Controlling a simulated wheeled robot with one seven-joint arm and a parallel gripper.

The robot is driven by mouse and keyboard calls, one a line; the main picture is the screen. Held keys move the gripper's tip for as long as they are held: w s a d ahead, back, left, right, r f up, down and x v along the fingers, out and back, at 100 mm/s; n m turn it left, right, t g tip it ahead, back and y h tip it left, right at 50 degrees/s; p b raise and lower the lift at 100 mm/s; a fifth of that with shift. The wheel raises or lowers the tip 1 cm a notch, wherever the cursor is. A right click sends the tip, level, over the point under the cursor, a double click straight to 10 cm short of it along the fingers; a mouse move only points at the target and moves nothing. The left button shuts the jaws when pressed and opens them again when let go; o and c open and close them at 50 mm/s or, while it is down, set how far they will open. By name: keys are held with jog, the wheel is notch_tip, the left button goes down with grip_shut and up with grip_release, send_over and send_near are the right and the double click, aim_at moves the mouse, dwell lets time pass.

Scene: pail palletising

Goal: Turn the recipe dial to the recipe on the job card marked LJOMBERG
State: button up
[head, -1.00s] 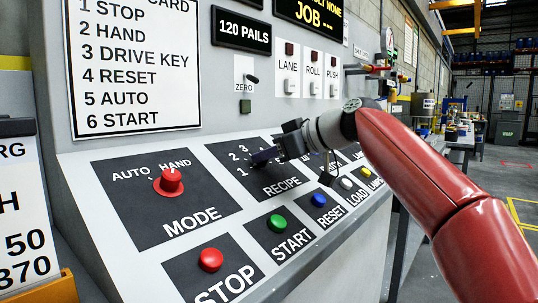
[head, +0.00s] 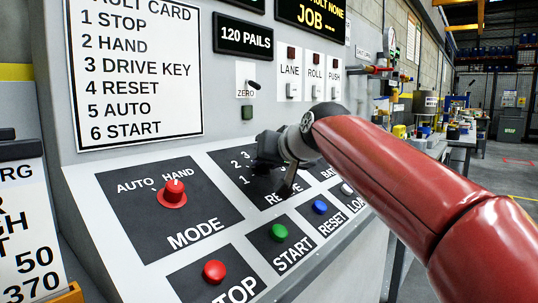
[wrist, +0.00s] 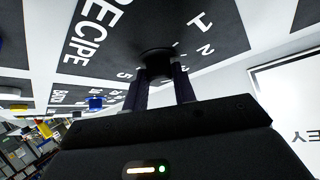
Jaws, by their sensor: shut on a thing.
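The recipe dial (wrist: 156,57) is a black round knob on a dark panel marked RECIPE (head: 223,160), with white numbers around it. My gripper (wrist: 161,78) is shut on the dial, one finger on each side. In the head view my gripper (head: 265,164) covers the dial and part of the word RECIPE; 1, 2 and 3 show at its left. The dial's pointer cannot be made out. A card (head: 24,225) at the left edge is cut off, showing "RG", "50" and "370"; its full name is outside the view.
The red MODE knob (head: 173,193) is left of the recipe panel. A fault card (head: 134,72) and a 120 PAILS display (head: 244,41) are above.

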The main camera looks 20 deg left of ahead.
jog(key=shift+r+m+h, duration=0.1)
jog(key=shift+m+h, duration=0.2)
jog(key=shift+m, duration=0.2)
jog(key=o, duration=1)
jog(key=v, duration=0.7)
jog(key=shift+s+d+b, duration=0.15)
jog(key=shift+s+b, duration=0.15)
jog(key=shift+b, duration=0.15)
